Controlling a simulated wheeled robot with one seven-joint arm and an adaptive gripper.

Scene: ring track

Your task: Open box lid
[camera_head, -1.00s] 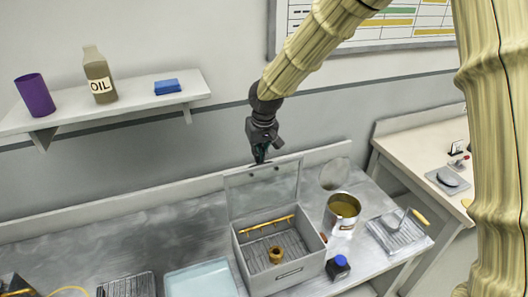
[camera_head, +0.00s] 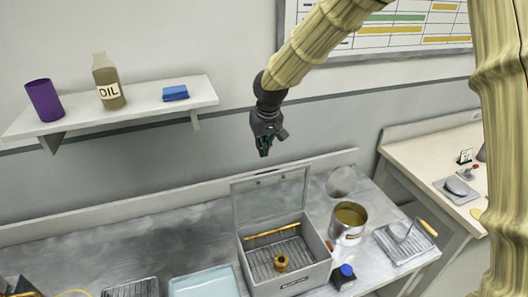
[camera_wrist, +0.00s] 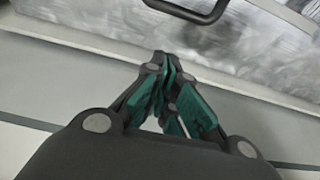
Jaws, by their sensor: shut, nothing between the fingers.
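The grey box (camera_head: 292,283) stands on the metal bench. Its lid (camera_head: 270,200) is raised upright at the back edge of the box, so the inside is open to view. Inside are a brass-coloured ring part (camera_head: 281,262) on a ribbed floor and a yellow rod (camera_head: 272,232) near the back wall. My gripper (camera_head: 264,150) is in the air above the lid, apart from it, with its fingers closed and empty. In the wrist view the green-padded fingers (camera_wrist: 168,75) are together, and a dark handle (camera_wrist: 195,14) shows at the top edge.
A pale blue tray (camera_head: 205,282) lies left. A wall shelf (camera_head: 120,112) holds a purple cup, an oil bottle and a blue block. The air around my gripper is clear.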

